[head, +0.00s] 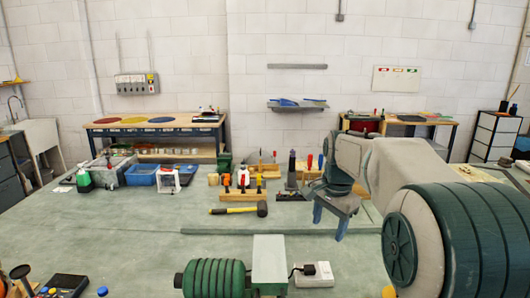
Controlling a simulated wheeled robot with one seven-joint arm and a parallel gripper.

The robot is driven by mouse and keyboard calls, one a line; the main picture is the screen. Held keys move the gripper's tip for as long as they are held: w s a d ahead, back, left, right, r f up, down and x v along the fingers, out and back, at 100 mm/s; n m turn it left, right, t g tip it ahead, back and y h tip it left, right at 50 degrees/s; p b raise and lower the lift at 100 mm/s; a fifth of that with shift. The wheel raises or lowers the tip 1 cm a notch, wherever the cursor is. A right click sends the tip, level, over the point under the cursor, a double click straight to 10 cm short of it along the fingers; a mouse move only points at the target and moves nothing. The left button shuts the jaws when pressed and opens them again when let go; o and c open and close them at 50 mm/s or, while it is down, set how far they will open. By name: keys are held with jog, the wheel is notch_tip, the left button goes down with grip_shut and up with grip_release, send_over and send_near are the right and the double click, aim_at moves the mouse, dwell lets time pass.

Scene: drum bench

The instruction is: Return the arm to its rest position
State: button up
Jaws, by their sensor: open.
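My gripper (329,228) is open and empty, with its two blue fingers pointing down and apart. It hangs over the right half of the grey-green bench (140,235), close to the tool racks. I cannot tell whether the fingertips touch the bench or how far above it they are. My arm reaches in from the right edge and hides the right part of the bench.
A mallet (240,210) with a yellow handle lies left of my gripper. Behind it stand wooden tool racks (240,193). A white power socket (314,274) lies nearer. The bench's left middle is clear.

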jog(key=s+f+n, duration=0.2)
jog(key=s+n, duration=0.1)
jog(key=s, duration=0.5)
jog(key=s+f+n+t, duration=0.1)
jog(key=s+n, duration=0.3)
jog(key=s, duration=0.5)
jog(key=s+f+n+t, duration=0.1)
jog(key=s+f+n, duration=0.2)
jog(key=s, duration=0.5)
jog(key=shift+s+a+f+n, duration=0.15)
jog(key=shift+s+a+n, duration=0.05)
jog(key=shift+a+n, duration=0.1)
